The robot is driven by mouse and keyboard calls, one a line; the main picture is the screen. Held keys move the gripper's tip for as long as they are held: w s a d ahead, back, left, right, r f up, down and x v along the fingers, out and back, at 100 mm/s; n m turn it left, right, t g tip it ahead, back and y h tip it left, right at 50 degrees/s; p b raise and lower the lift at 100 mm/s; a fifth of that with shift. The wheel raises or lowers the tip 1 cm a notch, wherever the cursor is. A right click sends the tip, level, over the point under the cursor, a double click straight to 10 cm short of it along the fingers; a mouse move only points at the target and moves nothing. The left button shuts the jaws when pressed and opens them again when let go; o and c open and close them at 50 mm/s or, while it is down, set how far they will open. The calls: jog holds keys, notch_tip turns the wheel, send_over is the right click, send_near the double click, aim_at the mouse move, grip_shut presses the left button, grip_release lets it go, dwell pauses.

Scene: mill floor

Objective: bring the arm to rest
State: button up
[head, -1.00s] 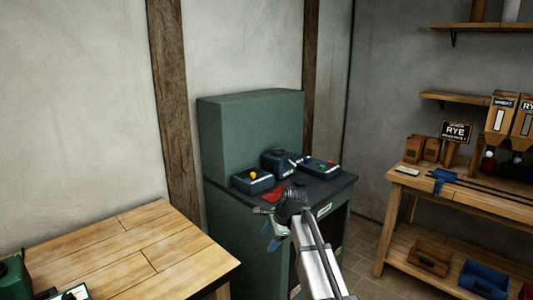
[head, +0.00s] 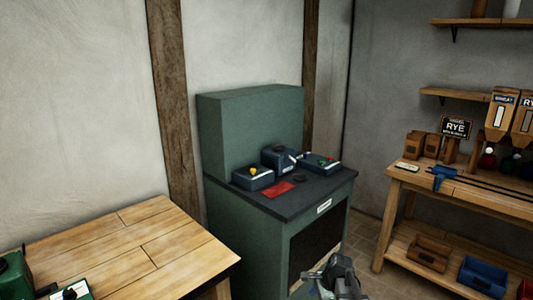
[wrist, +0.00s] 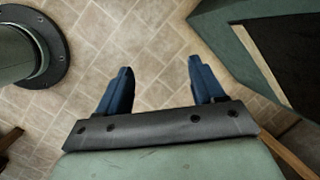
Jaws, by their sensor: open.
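My gripper (wrist: 160,80) is open and empty in the wrist view, its two blue fingers apart above the tiled floor (wrist: 110,40). In the head view my gripper shows low at the bottom edge, in front of the green cabinet (head: 250,220); its fingers are mostly cut off there. Nothing is between the fingers.
The cabinet's dark top holds blue control boxes (head: 252,177) and a red cloth-like piece (head: 278,190). A wooden table (head: 120,255) stands at left. At right a wooden bench (head: 455,195) carries a blue clamp-like tool (head: 442,176) and wooden boxes, with bins below.

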jog(key=s+a+f+n+g+h, duration=0.1)
jog(key=s+f+n+g, duration=0.35)
jog(key=s+f, duration=0.95)
jog(key=s+a+f+n+g+h, duration=0.1)
jog(key=s+f+n, duration=0.7)
jog(key=s, duration=0.9)
jog(key=s+d+f+n+g, duration=0.1)
jog(key=s+f+n+g, duration=0.1)
jog(key=s, duration=1.1)
notch_tip(320, 180, down, 3)
jog(key=shift+r+n+h, duration=0.2)
jog(key=shift+n+h, duration=0.2)
jog(key=shift+n, duration=0.25)
jog(key=shift+g, duration=0.25)
